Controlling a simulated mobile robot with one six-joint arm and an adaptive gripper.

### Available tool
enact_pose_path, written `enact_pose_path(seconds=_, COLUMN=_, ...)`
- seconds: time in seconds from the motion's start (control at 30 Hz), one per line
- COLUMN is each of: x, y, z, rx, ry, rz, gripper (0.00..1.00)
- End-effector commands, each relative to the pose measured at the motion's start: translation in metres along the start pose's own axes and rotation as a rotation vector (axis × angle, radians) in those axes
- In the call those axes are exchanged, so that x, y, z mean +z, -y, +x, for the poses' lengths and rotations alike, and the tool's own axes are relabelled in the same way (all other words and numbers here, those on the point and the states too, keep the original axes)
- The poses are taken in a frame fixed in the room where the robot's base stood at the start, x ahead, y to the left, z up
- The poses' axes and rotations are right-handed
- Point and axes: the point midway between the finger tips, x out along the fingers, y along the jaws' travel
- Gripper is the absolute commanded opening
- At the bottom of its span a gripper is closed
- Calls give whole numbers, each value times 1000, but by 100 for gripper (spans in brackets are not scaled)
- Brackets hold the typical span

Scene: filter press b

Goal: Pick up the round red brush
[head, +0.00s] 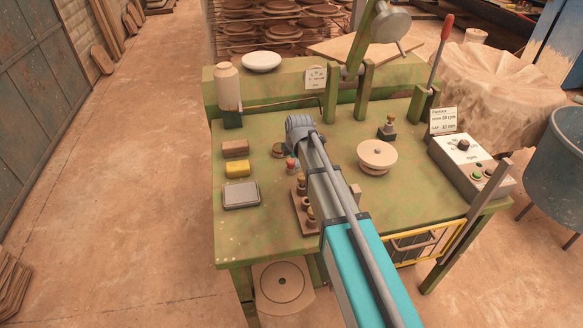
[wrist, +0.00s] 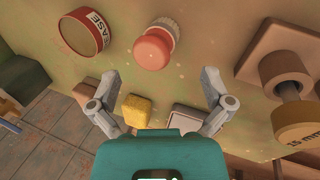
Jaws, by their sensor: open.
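A small round red brush (wrist: 154,47), with a domed pinkish-red top and a pale part behind it, is at the top middle of the wrist view. In the head view the brush (head: 291,165) stands on the green bench just left of my arm. My gripper (wrist: 160,84) is open and empty. Its two fingers are spread left and right, below the brush in the wrist view and apart from it. In the head view my own wrist and arm hide the fingers.
A round grease tin (wrist: 84,33) lies left of the brush. A wooden block with brass-topped pieces (head: 304,207) is beside my arm. A yellow block (head: 237,168), brown block (head: 235,148) and metal tin (head: 241,195) sit left; a round pale wheel (head: 377,155) stands right.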

Motion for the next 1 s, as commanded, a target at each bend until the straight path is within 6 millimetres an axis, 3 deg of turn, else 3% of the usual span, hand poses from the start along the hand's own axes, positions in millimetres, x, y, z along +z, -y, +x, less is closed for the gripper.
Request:
enact_pose_path(seconds=0.27, x=1, y=0, z=6, rx=0, ry=0, rz=1, gripper=100)
enact_pose_path(seconds=0.8, x=6, y=1, z=46, rx=0, ry=1, rz=2, gripper=100)
enact_pose_path(seconds=1.0, x=5, y=1, z=52, rx=0, ry=1, rz=2, gripper=100)
